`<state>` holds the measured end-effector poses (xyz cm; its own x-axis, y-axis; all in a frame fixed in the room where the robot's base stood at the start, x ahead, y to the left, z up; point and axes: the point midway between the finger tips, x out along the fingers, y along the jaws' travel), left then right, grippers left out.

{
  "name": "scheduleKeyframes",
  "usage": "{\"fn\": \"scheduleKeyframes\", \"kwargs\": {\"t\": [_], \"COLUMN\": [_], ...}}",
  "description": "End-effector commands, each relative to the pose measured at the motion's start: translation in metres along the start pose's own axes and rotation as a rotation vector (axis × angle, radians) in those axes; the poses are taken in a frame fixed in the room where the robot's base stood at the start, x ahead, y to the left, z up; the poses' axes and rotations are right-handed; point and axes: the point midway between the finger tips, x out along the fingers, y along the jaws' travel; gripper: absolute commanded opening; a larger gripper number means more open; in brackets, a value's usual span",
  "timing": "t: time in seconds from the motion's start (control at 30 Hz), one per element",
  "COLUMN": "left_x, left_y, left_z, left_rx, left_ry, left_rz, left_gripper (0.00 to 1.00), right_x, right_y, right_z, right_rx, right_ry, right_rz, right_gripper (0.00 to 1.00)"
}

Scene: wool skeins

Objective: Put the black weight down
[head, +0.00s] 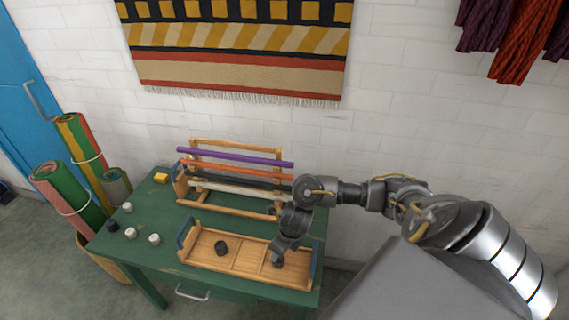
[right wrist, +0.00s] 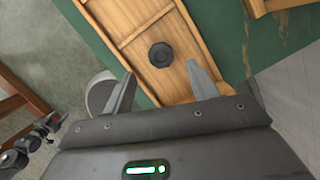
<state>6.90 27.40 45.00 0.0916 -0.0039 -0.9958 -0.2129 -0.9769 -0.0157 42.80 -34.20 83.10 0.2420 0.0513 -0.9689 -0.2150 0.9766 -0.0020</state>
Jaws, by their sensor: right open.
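A black faceted weight (right wrist: 160,55) stands on the floor of the wooden tray (right wrist: 185,35), just beyond my fingertips in the right wrist view. My right gripper (right wrist: 158,80) is open, with a finger on either side and nothing between them. In the head view my right gripper (head: 283,250) is low over the right part of the tray (head: 196,262) and partly hides what is under it. My left gripper is not in view.
Two white weights (head: 154,239) and (head: 131,233), another pale one (head: 127,207) and a black one (head: 113,225) stand at the table's left. A wooden rack (head: 245,206) with coloured rods stands behind the tray. A yellow block (head: 161,177) lies at the back left.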

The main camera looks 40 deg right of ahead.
Motion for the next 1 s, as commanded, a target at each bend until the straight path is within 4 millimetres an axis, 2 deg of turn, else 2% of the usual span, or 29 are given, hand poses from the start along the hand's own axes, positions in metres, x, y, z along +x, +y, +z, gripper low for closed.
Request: {"fn": "scheduleKeyframes", "kwargs": {"t": [0.1,0.3,0.9,1.0], "left_x": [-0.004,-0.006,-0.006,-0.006], "left_y": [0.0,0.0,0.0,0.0], "left_z": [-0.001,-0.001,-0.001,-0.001], "left_rx": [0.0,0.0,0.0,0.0], "left_ry": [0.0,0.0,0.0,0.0], "left_rz": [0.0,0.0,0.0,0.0], "left_gripper": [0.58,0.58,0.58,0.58], "right_x": [-0.021,-0.038,-0.039,-0.036], "right_y": [0.0,-0.001,0.0,0.012], "right_z": [0.001,0.0,-0.001,0.001], "right_rx": [-0.003,0.0,0.001,0.032], "right_ry": [-0.002,0.0,0.001,-0.018], "right_rz": [-0.001,-0.001,0.0,0.019], "right_gripper": [0.58,0.58,0.58,0.58]}}
